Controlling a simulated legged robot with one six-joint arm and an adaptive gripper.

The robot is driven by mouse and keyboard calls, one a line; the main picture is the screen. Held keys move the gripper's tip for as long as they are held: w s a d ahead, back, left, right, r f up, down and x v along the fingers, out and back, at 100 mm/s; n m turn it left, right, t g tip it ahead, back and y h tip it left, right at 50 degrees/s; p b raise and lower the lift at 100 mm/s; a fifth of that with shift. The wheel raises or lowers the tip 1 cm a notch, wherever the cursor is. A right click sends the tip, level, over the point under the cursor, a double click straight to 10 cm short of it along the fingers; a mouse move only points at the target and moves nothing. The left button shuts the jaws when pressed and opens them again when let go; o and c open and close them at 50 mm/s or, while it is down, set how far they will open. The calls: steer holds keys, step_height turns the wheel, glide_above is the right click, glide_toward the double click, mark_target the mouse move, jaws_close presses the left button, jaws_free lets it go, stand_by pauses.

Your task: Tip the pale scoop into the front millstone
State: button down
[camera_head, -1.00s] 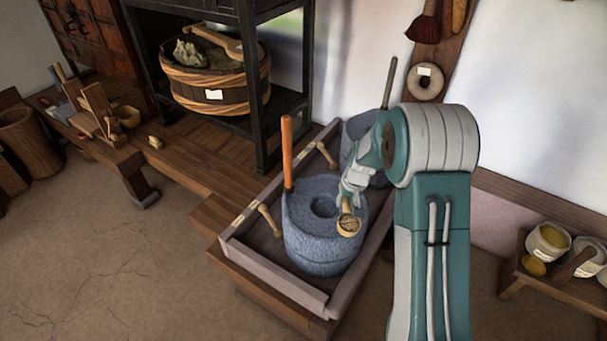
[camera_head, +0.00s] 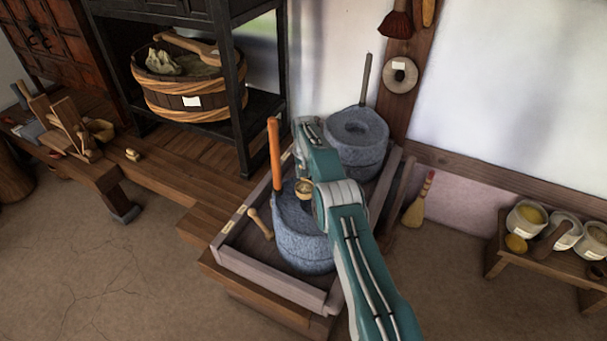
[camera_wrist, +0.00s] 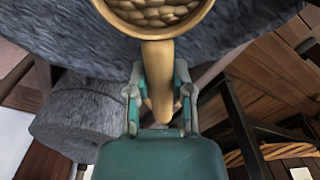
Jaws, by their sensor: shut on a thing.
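The pale scoop (camera_head: 303,188) is over the top of the front millstone (camera_head: 301,240), a blue-grey stone with an upright orange handle. In the wrist view the scoop's round bowl (camera_wrist: 153,33) is full of pale grains, and its handle points back towards me. My gripper (camera_wrist: 160,88) is shut on that handle, one finger on each side. The front millstone fills the upper part of the wrist view behind the bowl. In the head view my arm hides the gripper's fingers and part of the front millstone, including its central hole.
The rear millstone (camera_head: 357,143), with a dark handle, stands behind in the same wooden tray (camera_head: 268,288). A black shelf (camera_head: 243,145) with a banded tub (camera_head: 190,100) is at the left. A low bench (camera_head: 560,262) with bowls is at the right.

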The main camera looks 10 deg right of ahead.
steer(key=shift+d+f, duration=0.25)
steer(key=shift+d, duration=0.05)
steer(key=shift+w+d, duration=0.1)
steer(key=shift+d, duration=0.2)
steer(key=shift+a+r+t+y, duration=0.3)
steer(key=shift+a, duration=0.05)
steer(key=shift+d+r, duration=0.15)
steer(key=shift+d+r+t+y, duration=0.15)
steer(key=shift+r+t+y, duration=0.15)
steer(key=shift+t, duration=0.2)
steer(key=shift+s+r+t+y, duration=0.25)
steer(key=shift+r+t+y, duration=0.45)
steer(key=shift+t+y, duration=0.15)
steer(key=shift+s+d+r+t+y, duration=0.4)
steer(key=shift+t+y, duration=0.3)
steer(key=shift+t, duration=0.3)
steer(key=shift+s+d+r+t+y, duration=0.15)
steer(key=shift+s+r+t+y, duration=0.1)
steer(key=shift+r+t+y, duration=0.55)
steer(key=s+d+t+y, duration=0.1)
steer(key=t, duration=0.1)
steer(key=s+t+y, duration=0.1)
steer(key=t, duration=0.1)
steer(key=shift+s+d+r+m+y, duration=0.1)
steer(key=shift+s+d+m+y, duration=0.05)
steer(key=shift+d+m+y, duration=0.15)
steer(key=shift+s+d+r+t+y, duration=0.4)
steer(key=shift+t+y, duration=0.25)
steer(key=shift+t, duration=0.3)
